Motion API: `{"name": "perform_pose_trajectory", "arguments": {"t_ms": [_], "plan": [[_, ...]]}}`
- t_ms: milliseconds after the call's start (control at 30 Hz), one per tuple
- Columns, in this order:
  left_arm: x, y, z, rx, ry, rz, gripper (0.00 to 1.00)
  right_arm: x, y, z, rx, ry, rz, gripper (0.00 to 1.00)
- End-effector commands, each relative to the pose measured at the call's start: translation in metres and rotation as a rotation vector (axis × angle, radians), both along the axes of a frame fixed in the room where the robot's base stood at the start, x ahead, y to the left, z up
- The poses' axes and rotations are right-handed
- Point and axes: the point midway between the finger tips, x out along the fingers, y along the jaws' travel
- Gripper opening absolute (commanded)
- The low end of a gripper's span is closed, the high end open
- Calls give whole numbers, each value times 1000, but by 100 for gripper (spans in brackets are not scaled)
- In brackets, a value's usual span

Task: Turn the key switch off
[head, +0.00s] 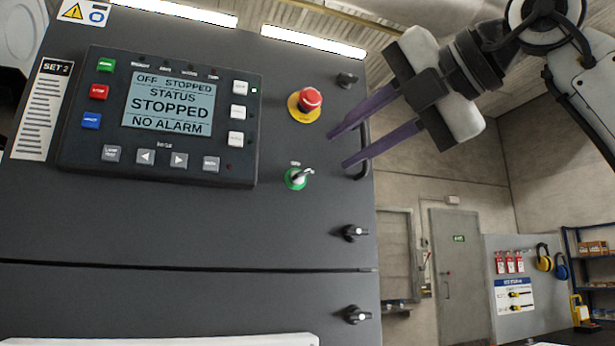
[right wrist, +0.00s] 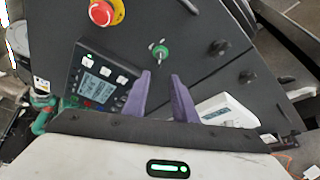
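The key switch (head: 297,178) is a small round switch with a green ring on the dark cabinet front, below the red emergency stop. Its silver key points to the upper right in the head view; the small label above it is too small to read surely. The switch also shows in the right wrist view (right wrist: 160,52), just beyond the fingertips. My right gripper (head: 339,149) has two purple fingers, apart and empty, to the upper right of the key and not touching it. It also shows in the right wrist view (right wrist: 160,75). My left gripper is not in view.
A red emergency stop (head: 309,100) on a yellow base sits above the key. The control panel (head: 165,117) at left reads "OFF STOPPED". A dark handle (head: 363,150) is on the cabinet's right edge, behind my fingers. Black latches (head: 354,233) sit below.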

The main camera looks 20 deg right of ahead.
Motion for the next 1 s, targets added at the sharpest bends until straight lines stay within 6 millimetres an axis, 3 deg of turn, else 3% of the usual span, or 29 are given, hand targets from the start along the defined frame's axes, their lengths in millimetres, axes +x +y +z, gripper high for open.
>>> {"name": "perform_pose_trajectory", "arguments": {"t_ms": [167,633,1000], "plan": [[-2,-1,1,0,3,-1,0,6,-3,4,4,-5,-29,25],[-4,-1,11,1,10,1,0,78,26,-11,5,-6,-24,25],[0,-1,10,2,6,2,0,89,31,-14,5,-9,-24,25]]}}
